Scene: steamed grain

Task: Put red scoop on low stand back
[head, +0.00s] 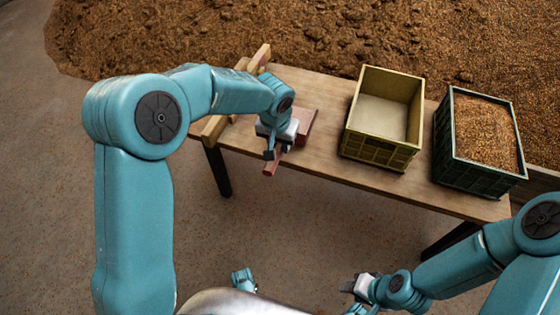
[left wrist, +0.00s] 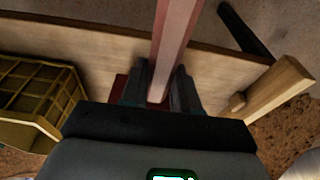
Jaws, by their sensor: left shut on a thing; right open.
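The red scoop (head: 270,169) is at the left part of the wooden table, its handle sticking out towards the table's front edge. My left gripper (head: 273,150) is shut on the handle. In the left wrist view the handle (left wrist: 177,30) runs up between the fingers (left wrist: 160,88). A wider red part (head: 307,122) shows behind the gripper, partly hidden by it. I cannot tell whether the scoop touches the surface below. A low wooden stand (head: 214,128) is at the table's left end, left of my gripper. My right gripper (head: 352,288) is open and empty, low and in front of the table.
A yellow crate (head: 380,152), which looks empty, stands right of the left gripper. A dark green crate (head: 470,181) full of brown grain stands at the table's right end. A large grain heap (head: 330,35) lies behind the table. Bare table shows between the scoop and the yellow crate.

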